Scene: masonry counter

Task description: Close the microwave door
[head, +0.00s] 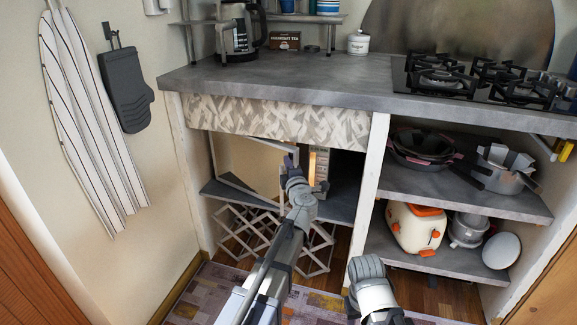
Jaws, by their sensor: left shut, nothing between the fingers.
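The microwave (319,163) sits on the shelf under the counter, mostly hidden behind my left arm and the patterned valance. A warm yellow glow shows at its front. Its door (250,163), a pale panel with a light frame, stands swung open to the left. My left gripper (290,163) is shut and empty, just right of the door's free side and in front of the microwave. I cannot tell whether it touches the door. Part of my right arm shows at the bottom, but its fingers are not visible.
A white folding rack (262,238) stands below the microwave shelf (338,209). A white post (369,185) divides it from the right shelves, which hold pans (420,146), an orange and cream toaster (416,228) and pots. The counter edge (290,95) and valance (275,119) hang above.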

